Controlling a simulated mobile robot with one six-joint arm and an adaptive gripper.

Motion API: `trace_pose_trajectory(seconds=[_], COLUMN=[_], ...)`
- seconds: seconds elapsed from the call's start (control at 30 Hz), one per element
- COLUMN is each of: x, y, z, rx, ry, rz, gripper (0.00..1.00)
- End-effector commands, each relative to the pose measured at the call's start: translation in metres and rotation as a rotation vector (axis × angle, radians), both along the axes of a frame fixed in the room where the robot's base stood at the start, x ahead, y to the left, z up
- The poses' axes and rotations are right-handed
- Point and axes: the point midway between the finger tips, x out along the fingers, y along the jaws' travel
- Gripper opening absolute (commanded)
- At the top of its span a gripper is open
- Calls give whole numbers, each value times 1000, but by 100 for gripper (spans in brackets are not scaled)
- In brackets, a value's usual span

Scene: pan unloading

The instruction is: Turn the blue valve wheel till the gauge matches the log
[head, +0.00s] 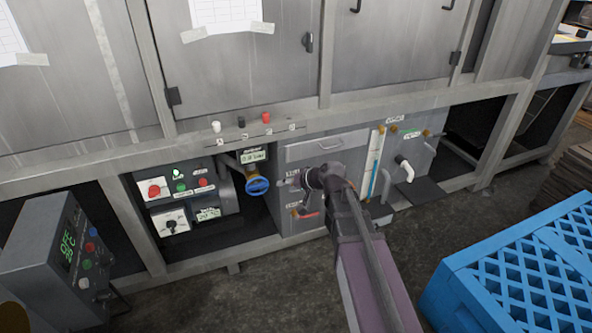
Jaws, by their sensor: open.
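The blue valve wheel (258,187) sits on a brass-coloured fitting in the open bay under the grey cabinets. A small panel (253,156) with a greenish readout is just above it; its figures are too small to read. White sheets with a printed grid, one at upper centre (222,16) and one at upper left (14,47), are taped to the cabinet doors; their writing is not legible. My gripper (288,181) is open, to the right of the wheel and apart from it in the picture. My wrist partly hides the panel behind.
A control box (182,200) with switches and lamps is left of the wheel. A console with a green display (65,250) stands at lower left. A blue plastic crate (520,260) fills the lower right. Pipes and a white tap (404,167) are right of my arm.

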Motion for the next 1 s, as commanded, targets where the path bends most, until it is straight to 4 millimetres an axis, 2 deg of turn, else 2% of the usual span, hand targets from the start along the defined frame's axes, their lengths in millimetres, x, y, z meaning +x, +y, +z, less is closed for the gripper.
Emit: trace_pose_trajectory(seconds=[0.03,1.0], x=[-4,-44], y=[0,-14], z=[8,67], rx=[-13,-279], ry=[-2,-38], rz=[1,13], gripper=[57,57])
